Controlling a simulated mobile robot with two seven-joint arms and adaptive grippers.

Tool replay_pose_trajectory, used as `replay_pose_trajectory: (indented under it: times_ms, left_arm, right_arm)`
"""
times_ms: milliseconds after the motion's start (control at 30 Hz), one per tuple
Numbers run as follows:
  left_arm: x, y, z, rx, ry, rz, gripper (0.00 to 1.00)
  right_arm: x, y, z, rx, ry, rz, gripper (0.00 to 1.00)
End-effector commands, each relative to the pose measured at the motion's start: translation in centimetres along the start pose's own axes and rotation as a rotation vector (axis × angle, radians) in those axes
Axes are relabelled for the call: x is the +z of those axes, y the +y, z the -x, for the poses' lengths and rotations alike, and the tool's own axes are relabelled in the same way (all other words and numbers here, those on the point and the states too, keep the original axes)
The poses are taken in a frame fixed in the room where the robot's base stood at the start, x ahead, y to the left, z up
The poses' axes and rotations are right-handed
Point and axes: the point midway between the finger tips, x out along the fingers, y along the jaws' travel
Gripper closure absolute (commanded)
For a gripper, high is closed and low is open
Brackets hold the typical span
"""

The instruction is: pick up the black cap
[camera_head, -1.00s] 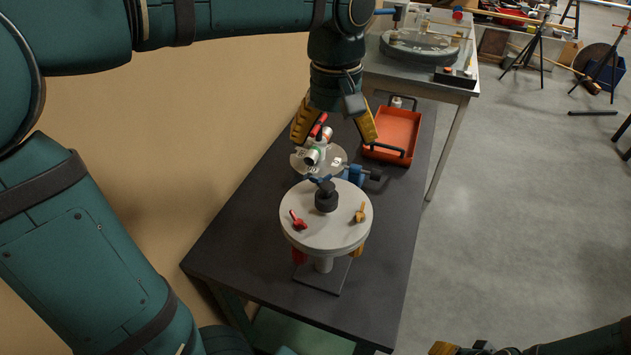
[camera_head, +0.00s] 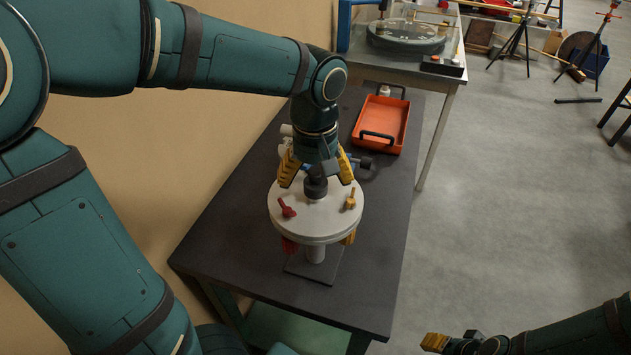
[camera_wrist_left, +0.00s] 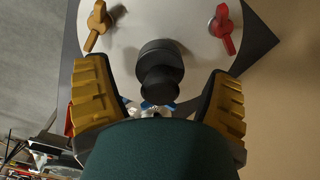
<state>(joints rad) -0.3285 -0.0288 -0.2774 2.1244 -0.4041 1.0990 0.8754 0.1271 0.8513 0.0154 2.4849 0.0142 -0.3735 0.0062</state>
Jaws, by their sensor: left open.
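The black cap (camera_head: 316,187) stands in the middle of the round pale grey disc (camera_head: 318,219) on the dark table. In the left wrist view the cap (camera_wrist_left: 160,66) shows as a dark knob with a wider round base. My left gripper (camera_head: 317,183) is above the disc with its yellow fingers spread on either side of the cap. In the left wrist view the open fingers (camera_wrist_left: 158,88) flank the cap and show gaps on both sides. My right gripper (camera_head: 434,342) shows only at the bottom edge, and its jaws are unclear.
A red handle (camera_head: 287,208) and a yellow handle (camera_head: 350,200) stand on the disc beside the cap. An orange tray (camera_head: 382,122) lies behind on the dark table (camera_head: 235,225). Other fittings behind the disc are partly hidden by my left arm. The table front is clear.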

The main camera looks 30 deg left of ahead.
Motion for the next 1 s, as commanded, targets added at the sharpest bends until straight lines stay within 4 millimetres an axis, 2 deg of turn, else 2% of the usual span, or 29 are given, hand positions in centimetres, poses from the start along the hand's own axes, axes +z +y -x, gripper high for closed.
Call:
replay_pose_trajectory:
  times_ms: [100,367,567,600,867,1000]
  left_arm:
    - [0.0,0.0,-1.1,-0.001,-0.001,-0.001,0.18]
    - [0.0,0.0,-1.2,0.001,0.0,0.0,0.18]
    - [0.0,0.0,-1.2,0.001,0.0,0.0,0.84]
    - [0.0,0.0,-1.2,0.001,0.0,0.0,0.91]
    - [0.0,0.0,-1.1,0.001,0.0,0.0,0.91]
    - [0.0,0.1,0.0,0.002,0.001,0.0,0.91]
  right_arm:
    - [0.1,0.1,-0.2,0.0,-0.002,0.001,0.53]
    - [0.1,0.1,-0.2,0.0,-0.003,0.001,0.53]
    - [0.1,0.1,-0.2,0.0,-0.002,0.001,0.53]
    - [0.1,0.1,-0.2,0.0,-0.002,0.001,0.53]
    - [0.1,0.1,-0.2,0.0,-0.002,0.001,0.53]
    - [0.0,0.0,0.1,0.0,0.0,0.0,0.53]
